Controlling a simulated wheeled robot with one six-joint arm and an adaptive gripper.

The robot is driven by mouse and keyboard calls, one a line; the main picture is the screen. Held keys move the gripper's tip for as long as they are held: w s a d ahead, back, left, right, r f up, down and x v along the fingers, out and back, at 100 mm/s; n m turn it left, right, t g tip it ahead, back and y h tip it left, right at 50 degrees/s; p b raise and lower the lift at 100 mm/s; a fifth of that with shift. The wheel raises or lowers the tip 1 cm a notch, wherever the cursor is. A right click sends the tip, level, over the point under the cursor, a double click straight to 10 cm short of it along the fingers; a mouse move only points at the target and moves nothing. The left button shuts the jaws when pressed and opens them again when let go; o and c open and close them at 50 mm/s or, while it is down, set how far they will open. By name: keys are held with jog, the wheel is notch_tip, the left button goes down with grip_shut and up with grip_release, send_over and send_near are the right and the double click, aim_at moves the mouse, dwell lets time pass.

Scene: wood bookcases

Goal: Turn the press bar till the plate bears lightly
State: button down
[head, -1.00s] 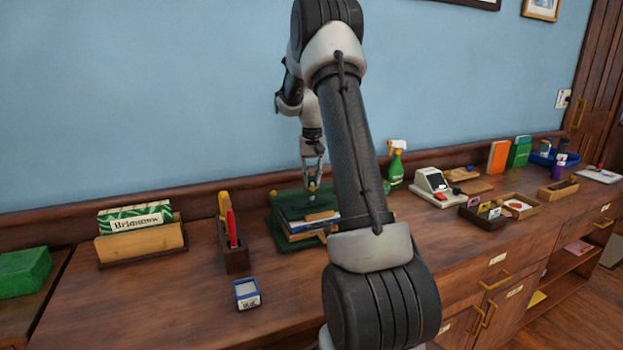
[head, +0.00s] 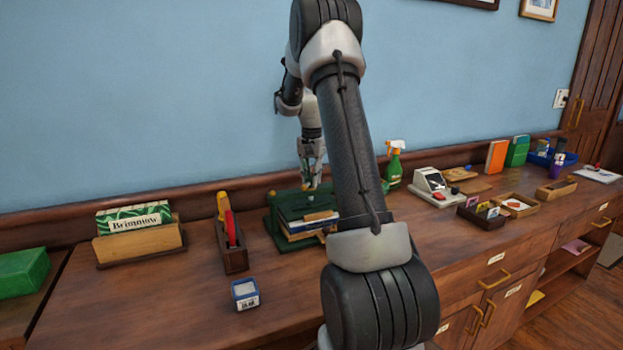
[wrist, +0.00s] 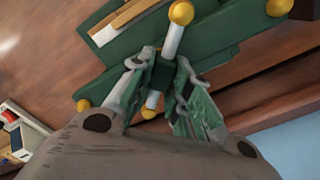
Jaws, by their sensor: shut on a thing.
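The green book press (head: 274,228) stands on the wooden counter against the wall, with books and boards (head: 303,228) stacked in it. In the wrist view, the pale press bar (wrist: 173,40) with gold ball ends runs through a dark green hub above the green frame (wrist: 215,45). My gripper (head: 311,186) points down over the press. In the wrist view my gripper (wrist: 160,76) has its fingers on either side of the hub, shut on the press bar at its middle. The plate's contact with the stack cannot be made out.
A green spray bottle (head: 394,168) and a white card machine (head: 433,186) stand to the right. The counter front between pen box and press is clear.

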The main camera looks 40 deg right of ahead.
aim_at(311, 177)
jog(key=c, duration=1.3)
grip_release()
jog(key=shift+r, duration=0.1)
notch_tip(311, 177, up, 12)
jog(key=shift+f, duration=0.1)
